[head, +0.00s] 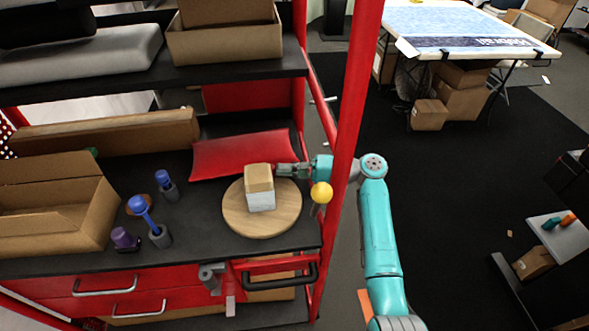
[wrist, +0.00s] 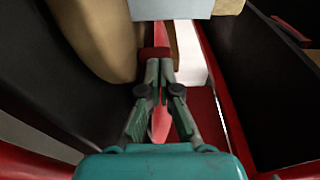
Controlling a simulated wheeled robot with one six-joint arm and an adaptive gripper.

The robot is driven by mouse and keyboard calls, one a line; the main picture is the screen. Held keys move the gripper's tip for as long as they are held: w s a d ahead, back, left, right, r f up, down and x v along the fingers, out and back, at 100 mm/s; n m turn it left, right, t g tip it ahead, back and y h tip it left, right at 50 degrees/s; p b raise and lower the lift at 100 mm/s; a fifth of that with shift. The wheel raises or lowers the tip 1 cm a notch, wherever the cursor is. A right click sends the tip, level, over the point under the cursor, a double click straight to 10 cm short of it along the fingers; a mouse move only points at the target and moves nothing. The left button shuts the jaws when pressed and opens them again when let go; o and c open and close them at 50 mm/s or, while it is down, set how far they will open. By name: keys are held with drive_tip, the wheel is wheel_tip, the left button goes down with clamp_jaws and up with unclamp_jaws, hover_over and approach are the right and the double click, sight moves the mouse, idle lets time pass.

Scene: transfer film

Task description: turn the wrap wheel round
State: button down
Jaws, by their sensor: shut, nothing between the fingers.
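The wrap wheel is a round wooden disc (head: 240,220) lying flat on the dark bench top. A small box (head: 260,187) stands on it, cardboard brown above and pale on its lower part. A yellow ball knob (head: 321,192) on a thin stem shows at the wheel's right edge. My gripper (head: 280,170) is shut and empty, just right of the box near its top; I cannot tell whether it touches. In the wrist view the shut fingers (wrist: 158,60) point toward the box's pale side (wrist: 170,9), with the wooden disc (wrist: 100,40) at upper left. The knob is not visible there.
A red cushion-like packet (head: 240,155) lies behind the wheel. Blue and purple tools (head: 145,212) stand to its left, beside an open carton (head: 50,215). A red post (head: 350,110) rises close by my arm. A shelf (head: 240,70) hangs above the bench.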

drive_tip(key=shift+w+a, duration=0.35)
drive_tip(key=shift+a, duration=0.3)
drive_tip(key=shift+w+a, duration=0.35)
drive_tip(key=shift+a, duration=0.3)
drive_tip(key=shift+d, duration=0.1)
